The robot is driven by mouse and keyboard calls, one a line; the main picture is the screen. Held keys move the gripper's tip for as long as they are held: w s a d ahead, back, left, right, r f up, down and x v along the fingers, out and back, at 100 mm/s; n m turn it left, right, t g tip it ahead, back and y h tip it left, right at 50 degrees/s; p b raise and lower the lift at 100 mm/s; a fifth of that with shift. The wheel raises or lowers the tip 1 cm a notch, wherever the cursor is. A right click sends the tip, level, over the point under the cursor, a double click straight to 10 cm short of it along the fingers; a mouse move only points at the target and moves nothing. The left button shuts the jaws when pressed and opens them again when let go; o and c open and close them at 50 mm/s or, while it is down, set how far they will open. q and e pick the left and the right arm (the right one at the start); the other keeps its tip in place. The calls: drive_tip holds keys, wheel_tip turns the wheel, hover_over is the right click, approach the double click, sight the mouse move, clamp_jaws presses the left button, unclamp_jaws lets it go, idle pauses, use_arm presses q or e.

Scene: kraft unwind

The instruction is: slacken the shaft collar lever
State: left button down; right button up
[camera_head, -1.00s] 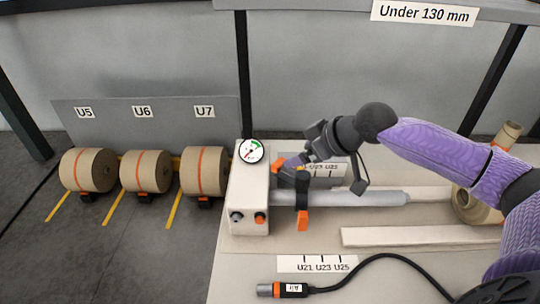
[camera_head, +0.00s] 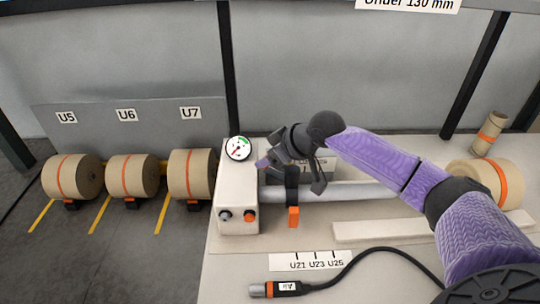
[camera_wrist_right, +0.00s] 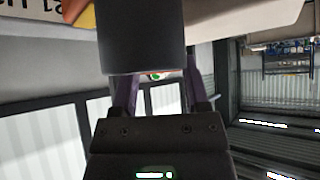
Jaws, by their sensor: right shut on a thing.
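The shaft (camera_head: 350,191) runs right from the white machine block (camera_head: 238,180). A black shaft collar (camera_head: 291,180) sits around it near the block, with an orange tab (camera_head: 293,217) hanging below. My right gripper (camera_head: 264,164) is behind and above the shaft, beside the collar and the block's upper right. Its purple fingers are shut on a dark piece (camera_wrist_right: 141,37), which appears to be the collar lever; the fingers and arm hide most of it in the head view. An orange part (camera_wrist_right: 80,12) shows at the wrist view's upper left. My left gripper is not in view.
A pressure gauge (camera_head: 238,148) tops the block. A plug with a black cable (camera_head: 285,288) lies in front. A wrapped roll (camera_head: 485,180) and a small upright roll (camera_head: 489,134) stand right. Several kraft rolls, including one under U7 (camera_head: 193,174), stand left.

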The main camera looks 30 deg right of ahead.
clamp_jaws()
drive_tip(key=shift+a+r+n+p, duration=0.15)
drive_tip(key=shift+n+p, duration=0.15)
drive_tip(key=shift+p, duration=0.1)
drive_tip(key=shift+s+a+n+g+y, duration=0.2)
drive_tip(key=shift+n+g+y, duration=0.1)
drive_tip(key=shift+n+y, duration=0.25)
drive_tip(key=shift+s+a+n+g+y, duration=0.25)
drive_tip(key=shift+a+n+g+y, duration=0.3)
drive_tip(key=shift+n, duration=0.4)
drive_tip(key=o, duration=0.9)
unclamp_jaws()
drive_tip(key=shift+d, duration=0.1)
